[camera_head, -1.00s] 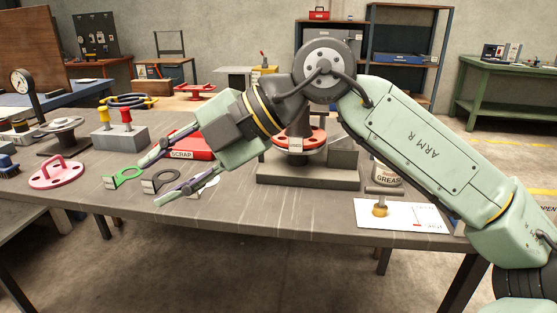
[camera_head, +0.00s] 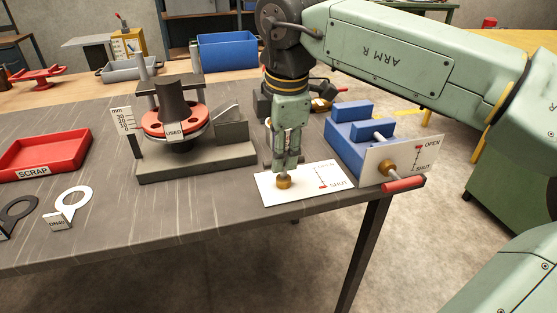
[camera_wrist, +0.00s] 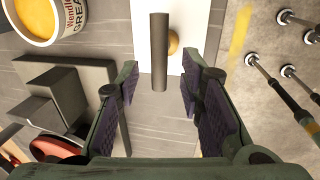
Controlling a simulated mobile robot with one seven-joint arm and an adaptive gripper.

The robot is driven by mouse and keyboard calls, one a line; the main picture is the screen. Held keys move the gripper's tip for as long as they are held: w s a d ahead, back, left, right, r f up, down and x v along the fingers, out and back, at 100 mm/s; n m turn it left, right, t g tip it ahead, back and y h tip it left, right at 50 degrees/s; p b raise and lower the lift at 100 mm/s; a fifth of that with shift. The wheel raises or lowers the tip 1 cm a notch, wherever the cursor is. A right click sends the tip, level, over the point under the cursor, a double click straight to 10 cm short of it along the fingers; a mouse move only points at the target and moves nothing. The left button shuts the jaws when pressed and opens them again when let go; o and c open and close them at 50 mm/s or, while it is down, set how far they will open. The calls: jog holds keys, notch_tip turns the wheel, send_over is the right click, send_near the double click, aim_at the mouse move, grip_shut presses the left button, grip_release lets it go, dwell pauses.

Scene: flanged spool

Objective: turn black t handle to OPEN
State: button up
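The black T handle (camera_wrist: 160,50) is a dark bar on a brass hub (camera_head: 284,183), standing on a white plate (camera_head: 265,192) marked OPEN and SHUT with red marks. In the head view my gripper (camera_head: 286,165) points down over the hub and hides most of the bar. In the wrist view my gripper (camera_wrist: 160,78) is open, with one finger left and one right of the bar's near end, clear gaps showing on both sides. The bar runs up and down in that picture. I cannot tell whether the fingertips are down at the bar's height.
A second OPEN/SHUT plate (camera_head: 377,156) with a red handle (camera_head: 404,184) stands at right, by a blue block (camera_head: 347,150). A stand with a red flanged spool (camera_head: 157,127) is left. The grease tin (camera_wrist: 45,18) is close by. A red SCRAP tray (camera_head: 45,157) lies far left.

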jog(key=shift+w+a+f, duration=0.1)
jog(key=shift+w+f, duration=0.1)
jog(key=shift+f, duration=0.75)
jog(key=shift+w+a+f, duration=0.1)
jog(key=shift+w+f, duration=0.1)
jog(key=shift+f, duration=0.75)
jog(key=shift+c, duration=0.5)
jog(key=shift+r, duration=0.1)
grip_shut()
